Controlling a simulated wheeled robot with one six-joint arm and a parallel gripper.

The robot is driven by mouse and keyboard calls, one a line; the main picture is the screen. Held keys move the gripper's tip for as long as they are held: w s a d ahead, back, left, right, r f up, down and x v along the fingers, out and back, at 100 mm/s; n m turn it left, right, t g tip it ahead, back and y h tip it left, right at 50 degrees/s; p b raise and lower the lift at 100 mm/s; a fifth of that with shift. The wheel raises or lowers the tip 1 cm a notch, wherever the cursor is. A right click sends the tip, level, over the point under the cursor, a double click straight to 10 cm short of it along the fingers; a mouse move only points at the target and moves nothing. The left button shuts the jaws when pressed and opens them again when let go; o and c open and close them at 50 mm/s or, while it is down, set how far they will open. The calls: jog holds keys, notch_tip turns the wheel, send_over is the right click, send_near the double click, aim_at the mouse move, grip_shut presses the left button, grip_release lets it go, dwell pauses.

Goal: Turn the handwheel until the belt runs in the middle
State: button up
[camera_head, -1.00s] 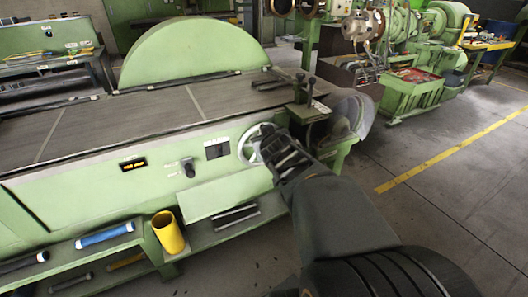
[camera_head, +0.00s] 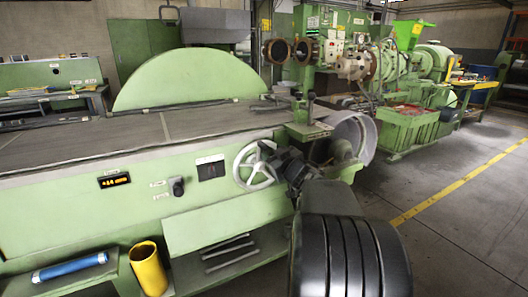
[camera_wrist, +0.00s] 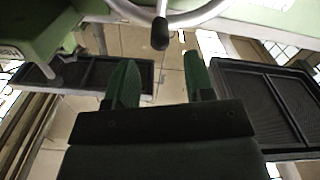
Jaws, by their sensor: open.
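The handwheel (camera_head: 243,170) is a pale spoked wheel on the front of the green machine. In the wrist view its rim (camera_wrist: 203,13) crosses the top, with a dark handle knob (camera_wrist: 160,36) pointing down. My gripper (camera_head: 272,156) is just right of the wheel in the head view, overlapping its right edge. In the wrist view my gripper (camera_wrist: 161,74) has two green fingers apart, with nothing between them; the knob appears beyond the gap. The wide dark belt (camera_head: 90,141) lies on the machine top. An orange-lit display (camera_head: 115,180) appears to start with "+14"; the rest is too small.
A black knob (camera_head: 178,186) and dark switch panel (camera_head: 211,170) are left of the wheel. Open floor (camera_head: 455,235) lies to the right.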

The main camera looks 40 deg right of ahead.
aim_at(266, 149)
jog(key=shift+w+d+b, duration=0.25)
jog(key=shift+w+b, duration=0.05)
jog(key=shift+w, duration=1.4)
jog(key=shift+w+d+b, duration=0.2)
jog(key=shift+w+b, duration=0.05)
jog(key=shift+w, duration=1.4)
jog(key=shift+c, duration=0.3)
grip_shut()
